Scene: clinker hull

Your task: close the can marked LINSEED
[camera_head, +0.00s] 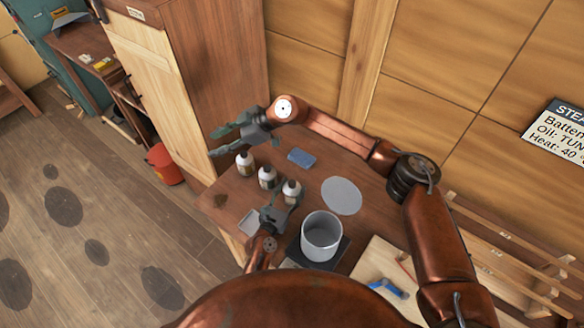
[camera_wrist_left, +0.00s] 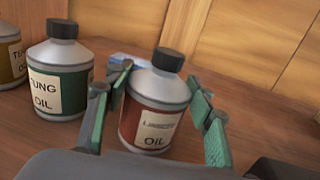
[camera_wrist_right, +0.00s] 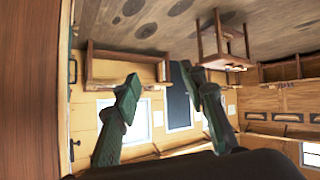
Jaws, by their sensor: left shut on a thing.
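The LINSEED can (camera_wrist_left: 155,110), grey-shouldered with a red-brown label, stands between the fingers of my left gripper (camera_wrist_left: 158,112). A black cap (camera_wrist_left: 168,59) sits on its neck; how tightly it is screwed on cannot be told. The can leans slightly in the left wrist view. In the head view the can (camera_head: 291,190) is the rightmost of three, with my left gripper (camera_head: 280,210) at its near side, shut on it. My right gripper (camera_head: 228,141) is open and empty, above the back left of the bench. Its spread fingers also show in the right wrist view (camera_wrist_right: 163,90).
The TUNG OIL can (camera_wrist_left: 58,75) and another can (camera_head: 245,163) stand left of it. A blue block (camera_head: 301,158), a grey disc (camera_head: 341,196) and a grey pot (camera_head: 321,240) are on the bench. A tall wooden cabinet (camera_head: 190,70) stands behind the bench's left end.

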